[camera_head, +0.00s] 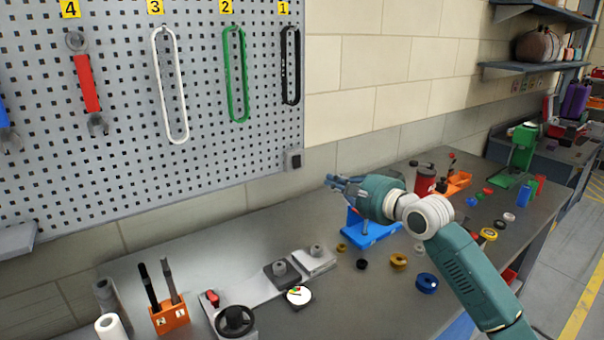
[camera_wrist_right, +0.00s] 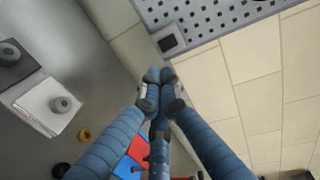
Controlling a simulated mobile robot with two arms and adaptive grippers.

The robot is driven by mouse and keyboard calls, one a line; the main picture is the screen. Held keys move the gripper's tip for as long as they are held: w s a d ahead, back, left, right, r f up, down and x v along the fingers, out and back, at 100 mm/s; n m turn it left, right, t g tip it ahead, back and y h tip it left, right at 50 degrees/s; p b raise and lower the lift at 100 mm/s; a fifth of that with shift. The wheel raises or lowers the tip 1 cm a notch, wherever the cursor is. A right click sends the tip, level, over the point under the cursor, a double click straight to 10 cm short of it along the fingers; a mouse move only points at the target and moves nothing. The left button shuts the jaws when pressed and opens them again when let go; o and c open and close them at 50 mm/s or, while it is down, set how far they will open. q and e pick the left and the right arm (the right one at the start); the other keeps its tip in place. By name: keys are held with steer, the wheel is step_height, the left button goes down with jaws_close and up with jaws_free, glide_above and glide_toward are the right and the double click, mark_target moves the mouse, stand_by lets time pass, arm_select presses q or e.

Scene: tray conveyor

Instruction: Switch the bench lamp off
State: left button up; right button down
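No bench lamp can be made out. My right gripper (camera_head: 332,182) is right of and a little below the box, apart from it, with its fingers pointing left toward the wall. In the right wrist view its blue fingers (camera_wrist_right: 159,76) come together at the tips, with nothing between them. My left gripper is not in view.
Under my right gripper a blue stand (camera_head: 372,236) is on the grey bench, with several coloured rings around it. A vise-like fixture with a black handwheel (camera_head: 235,320) and an orange tool holder (camera_head: 170,318) are at the front left. Wrenches and loops hang on the pegboard.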

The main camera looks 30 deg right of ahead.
mark_target(298, 168)
steer(key=p+x, duration=0.3)
steer(key=x, duration=0.9)
steer(key=shift+w, duration=0.35)
steer(key=shift+w+a+f, duration=0.15)
steer(key=shift+w+f, duration=0.05)
steer(key=shift+w, duration=0.5)
